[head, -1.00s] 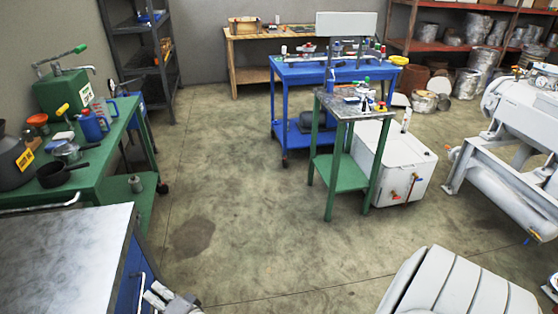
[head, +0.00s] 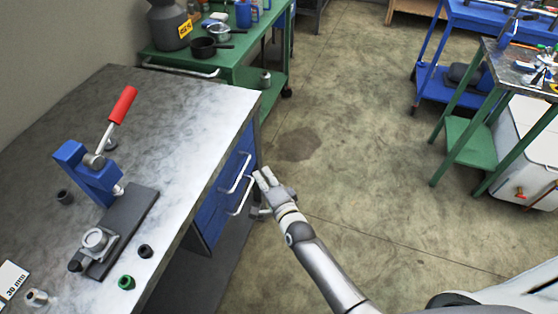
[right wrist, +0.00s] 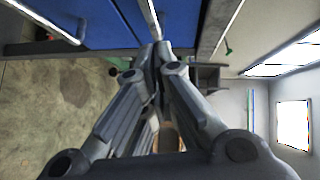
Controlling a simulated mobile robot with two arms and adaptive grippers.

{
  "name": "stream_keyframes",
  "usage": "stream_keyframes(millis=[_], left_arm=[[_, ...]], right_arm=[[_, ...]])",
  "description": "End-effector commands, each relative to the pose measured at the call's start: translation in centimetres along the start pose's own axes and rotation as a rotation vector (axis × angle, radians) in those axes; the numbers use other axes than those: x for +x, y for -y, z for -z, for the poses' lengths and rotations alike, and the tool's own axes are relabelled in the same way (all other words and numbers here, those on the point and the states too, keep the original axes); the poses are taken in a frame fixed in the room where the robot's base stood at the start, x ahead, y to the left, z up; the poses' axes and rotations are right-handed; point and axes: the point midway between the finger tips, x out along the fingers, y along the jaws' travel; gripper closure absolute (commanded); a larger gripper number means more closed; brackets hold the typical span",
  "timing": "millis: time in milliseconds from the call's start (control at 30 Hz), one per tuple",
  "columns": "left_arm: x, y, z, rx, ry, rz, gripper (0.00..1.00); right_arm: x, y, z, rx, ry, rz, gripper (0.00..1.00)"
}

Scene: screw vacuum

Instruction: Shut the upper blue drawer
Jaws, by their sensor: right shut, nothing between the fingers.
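The upper blue drawer (head: 233,163) is in the front of the metal-topped workbench, with a silver bar handle (head: 238,172). A lower blue drawer (head: 212,217) with its own handle (head: 244,197) is below it. I cannot tell for sure whether the upper drawer stands out from the bench. My right gripper (head: 262,177) is shut and empty, just right of the handles in the head view. In the right wrist view, the closed fingertips (right wrist: 160,50) point at the upper drawer's blue front (right wrist: 182,22); contact is unclear. My left gripper is not in view.
The workbench top (head: 190,120) carries a blue press with a red lever (head: 90,170) and small parts. A green table (head: 190,55) with pots stands behind it. Open floor (head: 350,150) lies right of the bench; a green-legged stand (head: 465,140) is farther right.

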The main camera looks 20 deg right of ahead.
Motion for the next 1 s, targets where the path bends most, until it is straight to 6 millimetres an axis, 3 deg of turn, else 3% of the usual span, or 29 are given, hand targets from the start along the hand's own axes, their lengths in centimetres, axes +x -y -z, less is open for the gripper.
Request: stream_keyframes(millis=[233, 600, 1000], left_arm=[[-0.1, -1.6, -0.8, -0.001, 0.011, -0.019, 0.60], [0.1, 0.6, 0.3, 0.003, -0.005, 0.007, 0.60], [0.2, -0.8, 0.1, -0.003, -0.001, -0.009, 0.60]], right_arm=[[-3.2, -0.2, 0.1, -0.001, -0.001, -0.003, 1.00], [-8.9, -0.2, 0.2, -0.001, -0.001, -0.003, 1.00], [-10.1, -0.3, 0.1, -0.007, 0.000, -0.007, 1.00]])
